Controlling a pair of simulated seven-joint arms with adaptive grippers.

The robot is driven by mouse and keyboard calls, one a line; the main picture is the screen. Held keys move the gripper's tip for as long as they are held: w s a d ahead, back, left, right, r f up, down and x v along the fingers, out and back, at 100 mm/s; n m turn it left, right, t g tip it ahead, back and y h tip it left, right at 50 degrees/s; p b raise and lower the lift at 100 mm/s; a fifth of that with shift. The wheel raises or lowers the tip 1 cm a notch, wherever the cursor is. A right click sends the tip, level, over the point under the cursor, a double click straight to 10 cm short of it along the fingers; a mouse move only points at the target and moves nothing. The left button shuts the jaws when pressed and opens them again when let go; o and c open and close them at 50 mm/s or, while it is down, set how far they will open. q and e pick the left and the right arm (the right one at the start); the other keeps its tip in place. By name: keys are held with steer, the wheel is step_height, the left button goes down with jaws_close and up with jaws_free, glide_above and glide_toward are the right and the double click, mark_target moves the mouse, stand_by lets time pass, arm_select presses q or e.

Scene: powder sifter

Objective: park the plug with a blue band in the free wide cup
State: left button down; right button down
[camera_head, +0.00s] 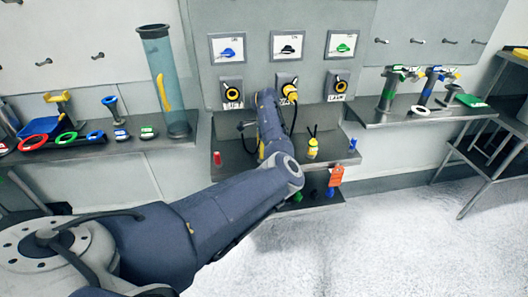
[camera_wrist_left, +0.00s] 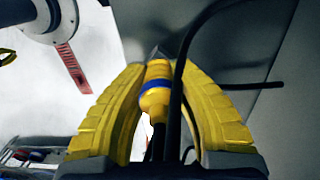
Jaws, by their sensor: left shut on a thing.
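The yellow plug with a blue band (camera_wrist_left: 156,86) is between the two yellow fingers of my left gripper (camera_wrist_left: 158,60) in the left wrist view. The fingers are closed on it, and dark cables run down and across in front of it. In the head view my left gripper (camera_head: 288,84) is at the middle wall socket, largely hidden behind my own arm. I cannot tell whether the plug touches the socket. A yellow upright piece (camera_head: 313,147) stands on the shelf below. I cannot make out which holder is the free wide cup. My right gripper is not in view.
Dark round sockets with yellow rings, left (camera_head: 231,94) and right (camera_head: 338,85), flank the middle one. A red piece (camera_head: 217,158) and a blue piece (camera_head: 353,145) stand on the shelf. An orange tag (camera_head: 336,175) hangs at the lower step. A tall clear cylinder (camera_head: 166,85) stands left.

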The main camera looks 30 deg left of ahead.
arm_select(q)
steer(key=shift+f, duration=0.5)
steer(key=c, duration=1.2)
jaws_free()
